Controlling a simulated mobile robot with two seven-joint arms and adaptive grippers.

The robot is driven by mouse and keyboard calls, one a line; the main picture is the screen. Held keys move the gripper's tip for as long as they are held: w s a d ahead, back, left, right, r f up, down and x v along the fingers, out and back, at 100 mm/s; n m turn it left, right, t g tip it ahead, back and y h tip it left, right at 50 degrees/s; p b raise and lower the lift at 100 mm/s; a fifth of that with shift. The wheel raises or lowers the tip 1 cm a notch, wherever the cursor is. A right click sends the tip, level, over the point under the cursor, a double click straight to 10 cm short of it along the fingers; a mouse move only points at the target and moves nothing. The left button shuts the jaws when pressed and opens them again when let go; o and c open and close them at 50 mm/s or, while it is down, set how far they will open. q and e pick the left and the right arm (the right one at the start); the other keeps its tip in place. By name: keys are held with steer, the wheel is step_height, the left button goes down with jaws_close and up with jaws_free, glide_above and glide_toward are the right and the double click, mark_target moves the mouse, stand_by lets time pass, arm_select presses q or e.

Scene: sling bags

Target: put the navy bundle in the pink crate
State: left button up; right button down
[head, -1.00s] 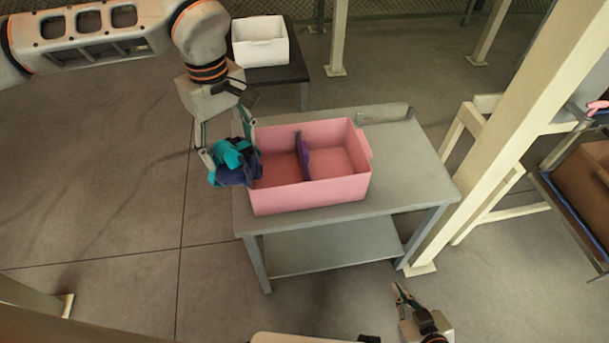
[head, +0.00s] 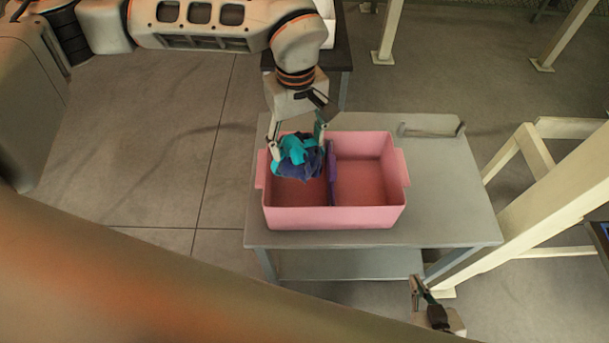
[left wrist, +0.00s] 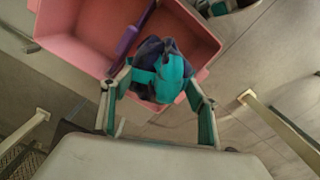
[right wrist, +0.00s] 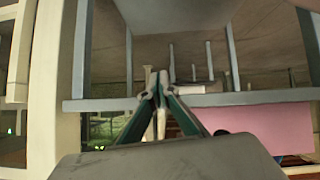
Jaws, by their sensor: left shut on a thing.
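The navy bundle (head: 308,166), navy cloth with a teal band, hangs from my left gripper (head: 297,145), which is shut on it. In the head view it shows over the left compartment of the pink crate (head: 335,218). A purple divider (head: 331,175) splits the crate in two. In the left wrist view the bundle (left wrist: 160,70) sits between the fingers with the crate (left wrist: 75,38) behind it. How high the bundle is above the crate floor is hard to tell. My right gripper (head: 421,290) is low in front of the table; its fingertips (right wrist: 155,95) look close together.
The crate stands on a grey metal table (head: 455,205) with a lower shelf (head: 345,263). A cream post (head: 545,205) rises right of the table. A dark stand (head: 342,60) is behind, mostly hidden by my arm. The right compartment looks empty.

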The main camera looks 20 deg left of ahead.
arm_select(q)
step_height(320, 180, down, 9)
steer(key=shift+r+b, duration=0.1)
steer(key=shift+b, duration=0.25)
step_height(320, 180, down, 5)
steer(key=shift+r+b, duration=0.1)
steer(key=shift+b, duration=0.2)
steer(key=o, duration=1)
steer(key=shift+w, duration=0.1)
steer(key=shift+o, duration=0.2)
arm_select(e)
steer(key=shift+w+d+f, duration=0.2)
steer(key=shift+w, duration=0.35)
steer(key=shift+s, duration=0.15)
arm_select(q)
step_height(320, 180, up, 11)
steer(key=shift+r+p, duration=0.15)
steer(key=shift+p, duration=0.5)
steer(key=shift+r, duration=0.35)
arm_select(e)
steer(key=shift+a+r, duration=0.2)
steer(key=shift+r, duration=0.1)
steer(key=shift+r, duration=0.2)
